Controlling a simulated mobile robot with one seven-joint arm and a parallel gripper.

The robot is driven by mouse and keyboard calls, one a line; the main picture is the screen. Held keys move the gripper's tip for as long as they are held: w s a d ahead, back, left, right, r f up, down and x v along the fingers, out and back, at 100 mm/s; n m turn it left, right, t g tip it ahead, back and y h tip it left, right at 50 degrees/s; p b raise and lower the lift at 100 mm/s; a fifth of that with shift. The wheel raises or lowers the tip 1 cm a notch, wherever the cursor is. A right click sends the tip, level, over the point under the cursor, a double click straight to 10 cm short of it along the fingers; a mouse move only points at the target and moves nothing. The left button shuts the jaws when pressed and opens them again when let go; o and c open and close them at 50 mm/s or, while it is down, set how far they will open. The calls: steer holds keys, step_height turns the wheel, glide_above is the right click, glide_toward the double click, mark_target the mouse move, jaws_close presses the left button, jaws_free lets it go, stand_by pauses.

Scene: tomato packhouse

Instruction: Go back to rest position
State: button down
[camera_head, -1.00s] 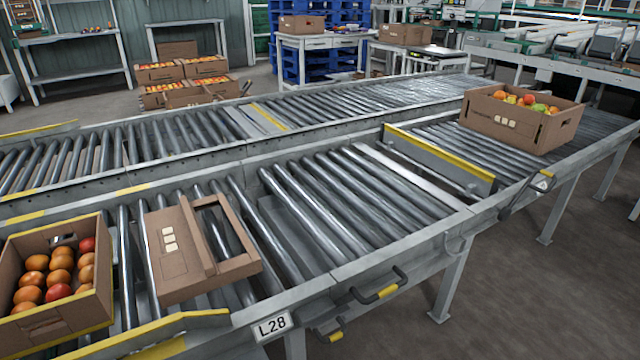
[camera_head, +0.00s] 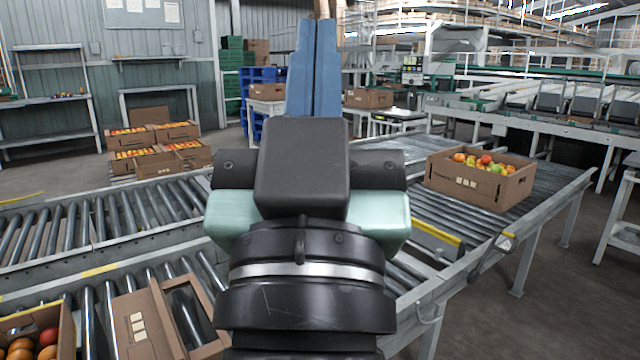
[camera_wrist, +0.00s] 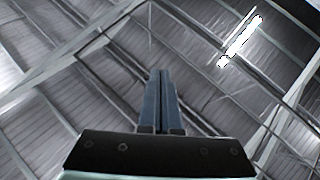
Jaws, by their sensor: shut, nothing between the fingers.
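My gripper (camera_head: 313,68) is raised in the middle of the head view, its two blue fingers pointing up and pressed together. Nothing is between them. In the wrist view the shut fingers (camera_wrist: 160,100) point toward the roof, with no object near them. My wrist and forearm hide the middle of the conveyor in the head view.
Roller conveyors (camera_head: 150,205) run below and behind my arm. A tomato carton (camera_head: 500,188) stands on the right. An empty carton (camera_head: 135,325) and a filled carton (camera_head: 65,335) are at lower left. Several stacked cartons (camera_head: 155,163) stand behind. Open air surrounds my gripper.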

step_height(320, 180, up, 41)
steer(key=s+t+y+p, duration=0.1)
steer(key=s+p, duration=0.1)
steer(key=p, duration=3.6)
steer(key=shift+s, duration=0.35)
steer(key=shift+f, duration=0.1)
